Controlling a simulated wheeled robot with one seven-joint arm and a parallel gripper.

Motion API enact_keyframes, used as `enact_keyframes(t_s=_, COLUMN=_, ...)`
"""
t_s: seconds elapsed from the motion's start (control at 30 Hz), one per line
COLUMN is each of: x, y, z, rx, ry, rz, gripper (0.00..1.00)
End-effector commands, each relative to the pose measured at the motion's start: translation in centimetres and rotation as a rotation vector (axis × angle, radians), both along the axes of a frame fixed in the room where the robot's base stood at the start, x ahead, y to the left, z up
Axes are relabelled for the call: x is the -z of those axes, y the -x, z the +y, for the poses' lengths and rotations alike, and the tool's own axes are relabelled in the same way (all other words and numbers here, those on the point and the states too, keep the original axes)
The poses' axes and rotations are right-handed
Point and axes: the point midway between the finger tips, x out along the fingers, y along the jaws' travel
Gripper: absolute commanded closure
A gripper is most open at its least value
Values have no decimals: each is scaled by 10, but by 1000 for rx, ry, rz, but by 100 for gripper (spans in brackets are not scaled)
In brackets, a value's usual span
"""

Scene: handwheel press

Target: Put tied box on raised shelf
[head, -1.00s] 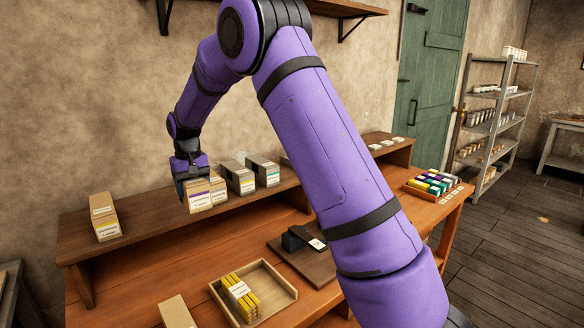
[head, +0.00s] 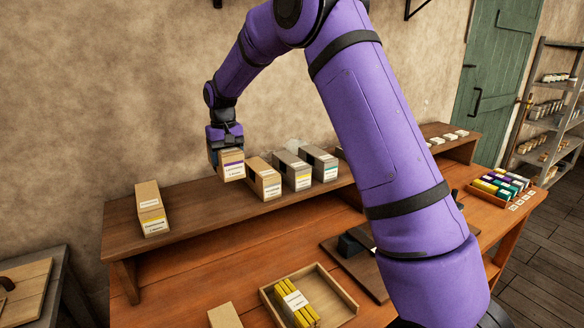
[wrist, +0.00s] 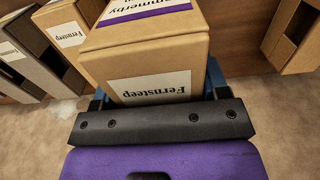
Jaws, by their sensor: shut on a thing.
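My gripper (head: 228,148) is shut on a cardboard box (head: 233,168) with a purple band and a white label. In the head view the held box is over the back part of the raised shelf (head: 190,205); whether its base touches the shelf is unclear. In the wrist view the held box (wrist: 145,55) fills the space between the fingers, and its base is hidden. A yellow-banded cardboard box (head: 265,180) stands close to its right on the shelf.
Two grey boxes (head: 293,170) stand farther right on the shelf. Below, a wooden tray (head: 345,304) holds a yellow bundle (head: 295,303). A cardboard box (head: 224,316) is at the front edge of view. A tray of coloured boxes (head: 505,187) is at right.

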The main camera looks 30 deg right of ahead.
Motion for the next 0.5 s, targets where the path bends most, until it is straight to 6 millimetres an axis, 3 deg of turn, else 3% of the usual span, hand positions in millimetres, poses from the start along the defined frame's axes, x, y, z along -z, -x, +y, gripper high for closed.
enact_keyframes(t_s=0.4, x=56, y=0, z=0, rx=0, ry=0, rz=1, gripper=57)
enact_keyframes(t_s=0.5, x=62, y=0, z=0, rx=0, ry=0, rz=0, gripper=57)
